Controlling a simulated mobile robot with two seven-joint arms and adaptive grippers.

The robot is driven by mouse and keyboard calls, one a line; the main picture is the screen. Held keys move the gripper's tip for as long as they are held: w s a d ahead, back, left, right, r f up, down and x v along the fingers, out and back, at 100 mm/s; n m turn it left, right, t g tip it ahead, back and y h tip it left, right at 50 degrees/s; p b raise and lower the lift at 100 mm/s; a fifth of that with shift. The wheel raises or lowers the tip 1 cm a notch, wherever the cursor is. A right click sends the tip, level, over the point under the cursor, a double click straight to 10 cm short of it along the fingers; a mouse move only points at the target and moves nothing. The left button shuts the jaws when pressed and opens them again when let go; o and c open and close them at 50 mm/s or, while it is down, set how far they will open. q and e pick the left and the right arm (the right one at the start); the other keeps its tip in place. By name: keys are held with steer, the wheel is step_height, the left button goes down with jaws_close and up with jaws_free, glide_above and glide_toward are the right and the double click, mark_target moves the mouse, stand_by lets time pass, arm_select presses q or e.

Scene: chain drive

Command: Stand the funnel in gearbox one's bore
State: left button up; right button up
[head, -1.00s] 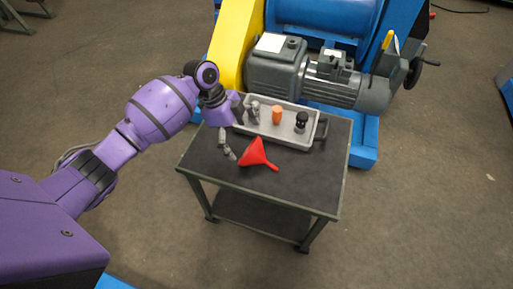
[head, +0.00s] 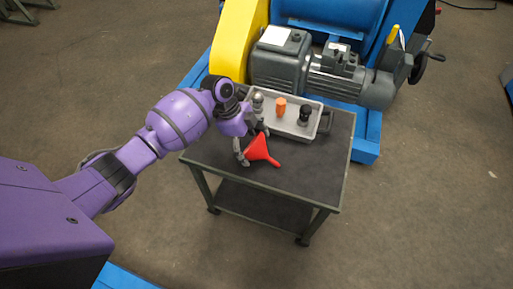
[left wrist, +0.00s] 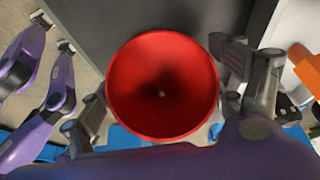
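A red funnel (head: 261,149) lies on its side on the dark table top, spout toward the lower right. In the left wrist view its round mouth (left wrist: 162,85) faces the camera. My left gripper (head: 246,146) is at the funnel's mouth end. In the left wrist view its fingers (left wrist: 160,92) are spread, one on each side of the rim; whether they touch it I cannot tell. A grey gearbox (head: 281,63) with a motor stands behind the table; no open bore can be made out. My right gripper is not in view.
A grey tray (head: 287,126) behind the funnel holds an orange piece (head: 280,107), a black-topped item (head: 304,115) and a metallic item (head: 258,103). A yellow guard (head: 238,38) stands left of the gearbox. The table's (head: 320,170) right front is clear.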

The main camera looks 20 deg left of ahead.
arm_select(q)
steer(key=shift+c, duration=1.4)
steer(key=shift+r, duration=0.1)
